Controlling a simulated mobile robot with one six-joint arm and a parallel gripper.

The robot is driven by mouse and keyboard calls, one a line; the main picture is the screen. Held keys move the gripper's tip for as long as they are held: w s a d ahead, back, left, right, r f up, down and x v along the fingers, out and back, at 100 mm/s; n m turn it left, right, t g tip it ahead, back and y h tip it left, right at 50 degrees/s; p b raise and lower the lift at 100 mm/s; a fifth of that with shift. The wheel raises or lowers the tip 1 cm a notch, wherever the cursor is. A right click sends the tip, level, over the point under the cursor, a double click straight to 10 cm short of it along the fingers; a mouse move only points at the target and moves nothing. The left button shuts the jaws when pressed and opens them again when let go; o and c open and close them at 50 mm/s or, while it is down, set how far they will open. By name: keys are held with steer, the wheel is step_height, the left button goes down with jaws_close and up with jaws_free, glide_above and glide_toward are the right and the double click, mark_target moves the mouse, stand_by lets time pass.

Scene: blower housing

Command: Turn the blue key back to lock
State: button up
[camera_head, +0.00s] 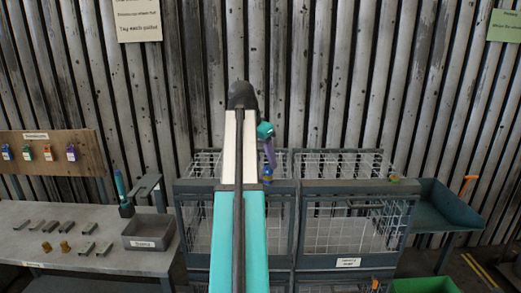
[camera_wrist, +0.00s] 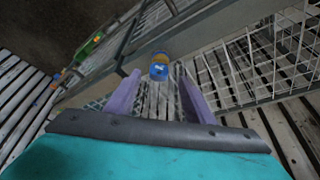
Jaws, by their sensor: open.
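The blue key (camera_wrist: 158,70) is a small blue piece with a white mark and a yellowish part by it, on the top frame of the wire cage. It also shows in the head view (camera_head: 267,180), just below my fingertips. My gripper (camera_wrist: 157,72) has two purple fingers spread apart, with the key in the gap near their tips. I see no contact with it. In the head view, my gripper (camera_head: 269,167) points down at the cage top, and my arm hides part of the cage. The key's turn angle is too small to read.
Two wire cages (camera_head: 345,187) stand side by side; a green fitting (camera_head: 395,179) sits on the right one. At left are a bench (camera_head: 100,257) with metal parts, a grey bin (camera_head: 150,231) and a board (camera_head: 55,136) of coloured tags. A blue-grey chute (camera_head: 447,207) is at right.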

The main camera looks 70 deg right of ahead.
mark_target(267, 166)
steer(key=shift+b+x, duration=1.55)
steer(key=shift+x, duration=1.45)
steer(key=c, duration=1.1)
